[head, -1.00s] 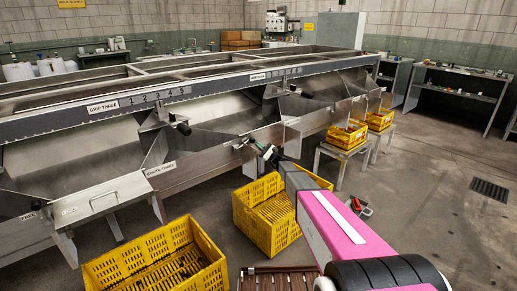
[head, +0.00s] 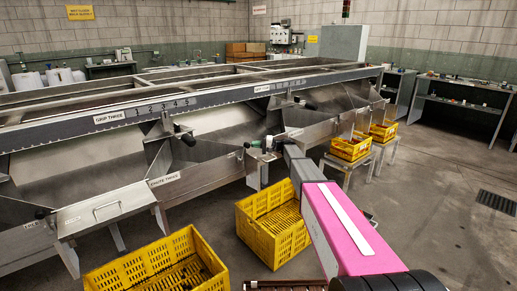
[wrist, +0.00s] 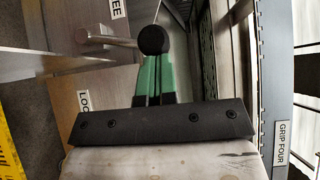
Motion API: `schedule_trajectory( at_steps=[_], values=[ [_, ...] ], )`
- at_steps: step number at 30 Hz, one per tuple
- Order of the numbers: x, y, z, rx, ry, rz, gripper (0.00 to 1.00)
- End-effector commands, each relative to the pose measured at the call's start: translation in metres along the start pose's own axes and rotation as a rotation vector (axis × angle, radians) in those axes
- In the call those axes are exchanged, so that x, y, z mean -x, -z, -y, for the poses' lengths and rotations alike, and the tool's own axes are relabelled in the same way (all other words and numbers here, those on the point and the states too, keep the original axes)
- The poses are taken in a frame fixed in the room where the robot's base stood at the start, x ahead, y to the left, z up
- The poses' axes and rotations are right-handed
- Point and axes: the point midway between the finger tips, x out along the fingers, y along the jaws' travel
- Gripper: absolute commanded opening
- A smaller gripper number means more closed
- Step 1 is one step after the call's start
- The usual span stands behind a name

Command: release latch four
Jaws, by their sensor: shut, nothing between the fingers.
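My gripper (head: 266,146), with green fingers, reaches to the front of the steel sizer beside the fourth station. In the wrist view the green fingers (wrist: 152,78) are shut with nothing between them. A round black knob (wrist: 152,39) lies at the fingertips and hides them; I cannot tell whether they touch it. A metal rod (wrist: 108,40) runs left from beside the knob to a steel plate. A partly covered label (wrist: 84,100) starting "LOC" is on the plate. The label "GRIP FOUR" (wrist: 284,143) is on the rail at the right. In the head view the latch is too small to make out.
A yellow crate (head: 254,240) stands on the floor below my arm, and another yellow crate (head: 150,270) is nearer at the left. Smaller yellow crates (head: 350,156) sit on stands farther along. The steel chute three cover (head: 105,208) juts out at the left. Open floor lies right.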

Motion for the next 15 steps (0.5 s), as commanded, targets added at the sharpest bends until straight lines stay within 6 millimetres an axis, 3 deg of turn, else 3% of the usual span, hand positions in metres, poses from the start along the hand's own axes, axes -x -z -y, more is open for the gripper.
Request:
schedule_trajectory(
  at_steps=[8, 15],
  values=[
    [-0.015, -0.016, 0.012, 0.136, -0.135, 0.001, 0.0],
    [-0.022, -0.021, 0.014, 0.129, -0.128, 0.0, 0.0]
  ],
)
